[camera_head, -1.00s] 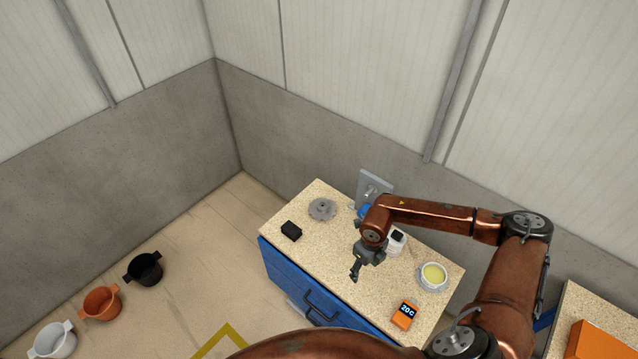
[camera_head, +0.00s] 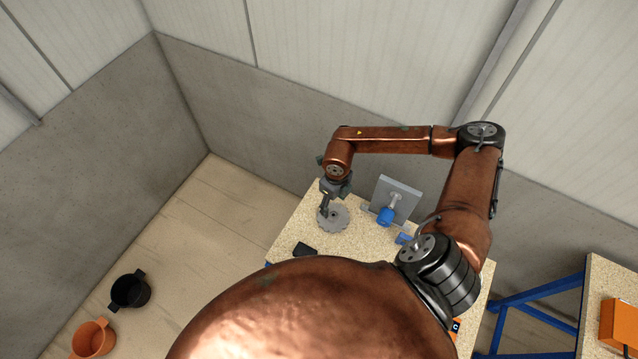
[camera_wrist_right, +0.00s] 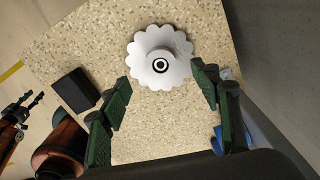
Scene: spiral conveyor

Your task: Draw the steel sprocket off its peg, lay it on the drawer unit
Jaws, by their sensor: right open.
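The grey steel sprocket (camera_head: 333,218), a toothed disc with a raised hub, lies flat on the speckled top of the drawer unit (camera_head: 372,238), off the peg. It shows whole in the right wrist view (camera_wrist_right: 150,72). The peg (camera_head: 394,201) juts from an upright grey plate (camera_head: 404,190), with a blue piece at its end. My right gripper (camera_head: 324,214) is above the sprocket's left edge. In the right wrist view its green-padded fingers (camera_wrist_right: 162,84) are spread and empty, with the sprocket beyond them. Dark prongs at that view's left edge may be my left gripper (camera_wrist_right: 28,102); its jaws are unclear.
A black block (camera_head: 304,249) lies on the unit near the sprocket. My arm hides much of the unit's front. A black bucket (camera_head: 130,290) and an orange bucket (camera_head: 92,338) stand on the floor at left. Another table (camera_head: 606,275) with an orange box (camera_head: 615,322) is at right.

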